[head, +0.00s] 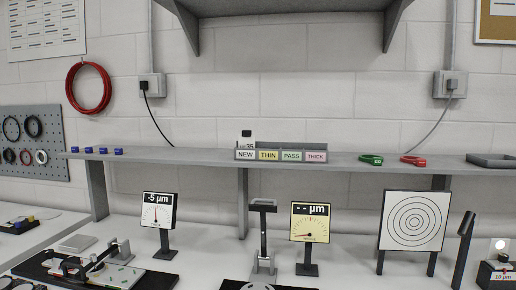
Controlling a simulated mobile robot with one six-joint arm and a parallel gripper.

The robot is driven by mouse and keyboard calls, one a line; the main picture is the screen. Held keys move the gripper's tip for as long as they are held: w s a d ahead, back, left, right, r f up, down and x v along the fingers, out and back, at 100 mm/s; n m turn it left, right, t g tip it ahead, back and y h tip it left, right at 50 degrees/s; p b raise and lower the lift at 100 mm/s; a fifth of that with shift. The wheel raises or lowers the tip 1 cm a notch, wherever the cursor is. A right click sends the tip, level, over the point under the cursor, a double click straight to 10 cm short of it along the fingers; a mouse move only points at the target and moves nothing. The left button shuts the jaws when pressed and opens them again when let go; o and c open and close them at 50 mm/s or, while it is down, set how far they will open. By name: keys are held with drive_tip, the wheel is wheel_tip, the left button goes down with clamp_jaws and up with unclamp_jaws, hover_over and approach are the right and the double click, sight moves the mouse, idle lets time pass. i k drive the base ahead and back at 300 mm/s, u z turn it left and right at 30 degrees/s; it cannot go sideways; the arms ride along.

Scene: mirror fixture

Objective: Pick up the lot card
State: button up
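A small white card (246,140) with a dark mark and partly hidden print stands upright on the wall shelf, and it looks like the lot card. Its lower part is hidden behind the NEW label (245,155) of a grey holder. The holder also bears the labels THIN (268,155), PASS (291,156) and THICK (315,156). My gripper is not in view.
The shelf (210,157) also carries several blue pieces (104,151), a green item (371,160), a red item (413,161) and a grey tray (492,163). Below stand two dial displays (159,210) (310,222), a post stand (263,235) and a ringed target (414,221).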

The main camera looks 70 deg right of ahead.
sight(246, 140)
drive_tip(key=u, duration=0.75)
drive_tip(key=k, duration=0.15)
drive_tip(key=z, duration=2.75)
drive_tip(key=k, duration=0.9)
drive_tip(key=z, duration=0.05)
drive_tip(key=i, duration=0.9)
